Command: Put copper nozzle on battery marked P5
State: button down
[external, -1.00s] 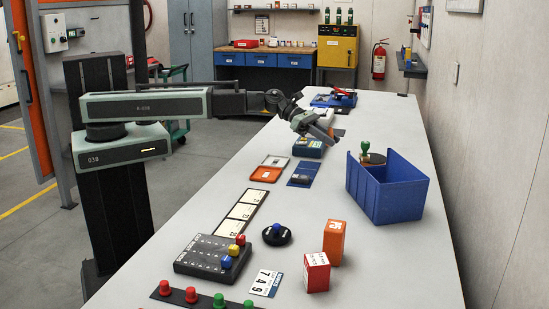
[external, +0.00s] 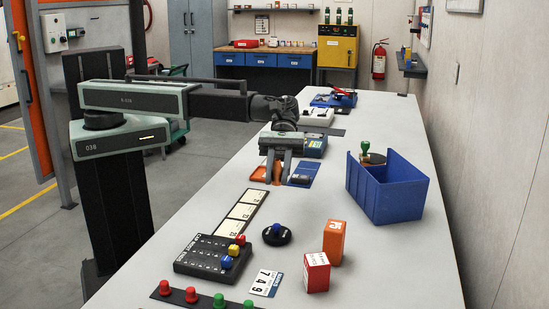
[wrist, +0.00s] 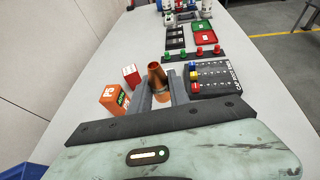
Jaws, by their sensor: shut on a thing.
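The copper nozzle (wrist: 157,77) is a brown metallic tapered tube between my fingers in the wrist view. My gripper (wrist: 160,95) is shut on it. In the external view my gripper (external: 277,170) points down above the orange tray area, with a bit of copper colour between its fingers. The battery marked P5 (wrist: 113,98) is an orange upright block, left of the nozzle in the wrist view. In the external view the orange battery (external: 334,242) stands on the table, nearer the camera and right of my gripper, apart from it.
A red-and-white box (external: 316,272) stands close beside the battery. A blue open bin (external: 395,195) is behind it to the right. A black knob disc (external: 277,235) and a dark board with coloured knobs (external: 210,257) lie to the left.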

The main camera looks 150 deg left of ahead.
jog(key=b, duration=0.2)
send_over(336, 225)
jog(key=shift+s+d+f, duration=0.15)
jog(key=shift+s+f, duration=0.2)
jog(key=shift+f, duration=0.4)
jog(key=f+b, duration=0.3)
jog(key=f, duration=0.1)
jog(key=shift+w, duration=0.3)
jog(key=shift+r, duration=0.25)
jog(key=shift+f, duration=0.1)
jog(key=c, duration=1.6)
grip_release()
jog(key=shift+f, duration=0.1)
jog(key=shift+c, duration=0.2)
jog(key=o, duration=0.4)
